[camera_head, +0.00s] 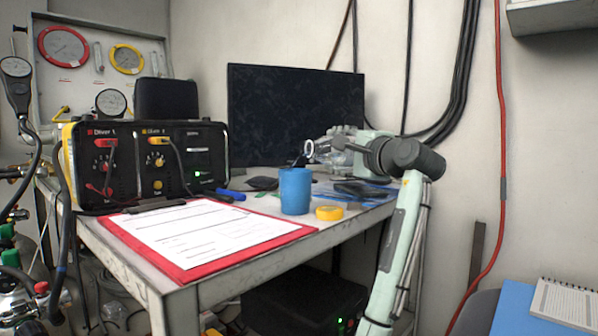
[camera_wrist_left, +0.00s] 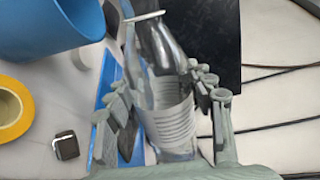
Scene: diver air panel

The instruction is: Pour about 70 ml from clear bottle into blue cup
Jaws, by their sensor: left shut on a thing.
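The blue cup (camera_head: 295,191) stands upright near the front of the bench. It also shows large at the upper left of the left wrist view (camera_wrist_left: 45,28). My left gripper (camera_head: 322,147) is shut on the clear bottle (camera_wrist_left: 168,110), with its fingers on both sides of the ribbed body. The gripper is above the bench, just behind and to the right of the cup in the head view. The bottle looks tilted over, with its pale mouth ring (camera_wrist_left: 150,18) pointing away from the palm. I cannot tell the liquid level, and the cup's inside is hidden. My right gripper is not in view.
A yellow tape roll (camera_head: 329,213) lies right of the cup. A red clipboard (camera_head: 196,268) with paper covers the front left. The diver control box (camera_head: 150,160) stands at the left and a dark monitor (camera_head: 290,110) at the back. Dark flat items (camera_head: 360,190) lie beneath my gripper.

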